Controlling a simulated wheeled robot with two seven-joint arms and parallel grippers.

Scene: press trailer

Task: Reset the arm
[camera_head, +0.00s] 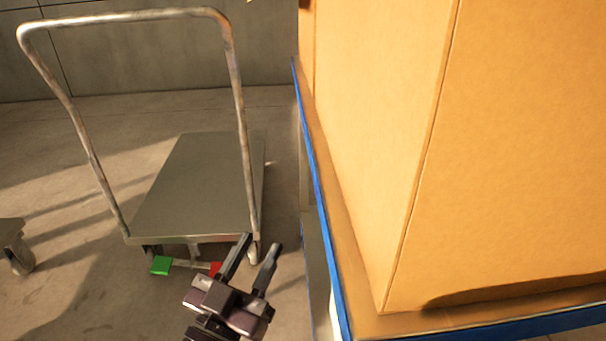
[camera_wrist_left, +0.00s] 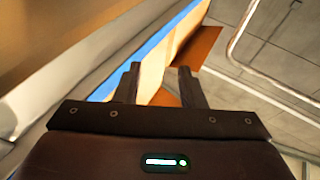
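My left gripper (camera_head: 261,250) is at the bottom middle of the head view, in front of the trolley's near end. Its two fingers stand apart with nothing between them. In the left wrist view the same gripper (camera_wrist_left: 158,76) shows its two fingers spread and empty. The trailer (camera_head: 178,196) is a flat grey platform with a tall metal handle. A green pedal (camera_head: 160,265) and a red pedal (camera_head: 215,268) sit low at its near end. The left fingers overlap the picture close to the red pedal, and I cannot tell whether they touch it. My right gripper is in neither view.
A blue-edged table (camera_head: 334,270) with large cardboard boxes (camera_head: 480,150) fills the right side, close to my left gripper. Part of another wheeled cart (camera_head: 14,243) shows at the left edge. Concrete floor lies free around the trailer.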

